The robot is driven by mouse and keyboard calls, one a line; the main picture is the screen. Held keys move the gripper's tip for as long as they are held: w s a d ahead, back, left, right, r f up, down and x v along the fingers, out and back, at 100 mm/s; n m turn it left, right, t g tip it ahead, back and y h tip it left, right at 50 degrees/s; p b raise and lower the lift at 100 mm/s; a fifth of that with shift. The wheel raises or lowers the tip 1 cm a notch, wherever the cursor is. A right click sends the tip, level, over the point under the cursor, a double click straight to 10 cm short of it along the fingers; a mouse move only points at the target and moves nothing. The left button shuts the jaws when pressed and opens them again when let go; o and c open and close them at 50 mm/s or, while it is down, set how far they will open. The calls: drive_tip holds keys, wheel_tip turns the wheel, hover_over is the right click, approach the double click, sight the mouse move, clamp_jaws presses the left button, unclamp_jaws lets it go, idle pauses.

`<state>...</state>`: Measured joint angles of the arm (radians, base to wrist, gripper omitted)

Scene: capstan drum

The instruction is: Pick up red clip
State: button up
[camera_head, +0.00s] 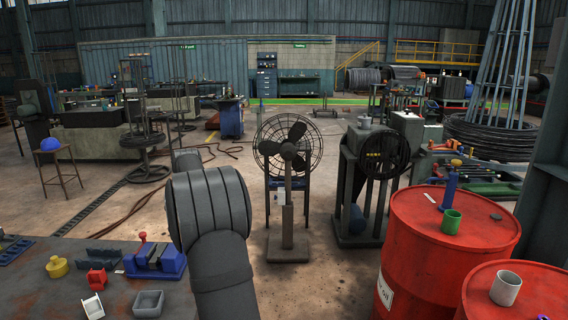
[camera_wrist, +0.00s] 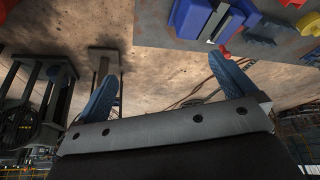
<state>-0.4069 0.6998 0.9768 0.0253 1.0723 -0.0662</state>
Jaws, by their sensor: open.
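The red clip (camera_head: 97,278) lies on the dark table at the lower left of the head view, left of the blue vise (camera_head: 155,262). A red piece, seemingly the same clip (camera_wrist: 293,3), is cut by the top right edge of the wrist view, beyond the vise (camera_wrist: 196,18). My gripper (camera_wrist: 162,67) is open, its two blue fingers spread wide with nothing between them. It is apart from the clip and above the floor beside the table edge. In the head view my arm hides the fingers.
Near the clip are a yellow knobbed piece (camera_head: 56,266), a blue piece (camera_head: 103,257), a white clip-like piece (camera_head: 93,306) and a grey tray (camera_head: 148,303). The vise has a red knob (camera_head: 143,237). A fan (camera_head: 287,150) and red drums (camera_head: 440,230) stand to the right.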

drive_tip(key=shift+c, duration=0.2)
drive_tip(key=c, duration=0.7)
drive_tip(key=m+g+y, duration=0.2)
drive_tip(key=m+y, duration=0.2)
drive_tip(key=m, duration=2)
approach(97, 276)
drive_tip(key=x, duration=0.5)
drive_tip(key=shift+s+a+f, duration=0.15)
drive_tip(key=shift+s+f, duration=0.1)
drive_tip(key=shift+f, duration=0.15)
drive_tip(key=shift+w+x, duration=0.15)
drive_tip(key=shift+x, duration=1.3)
drive_tip(key=shift+w+x, duration=0.15)
drive_tip(key=shift+x, duration=1.25)
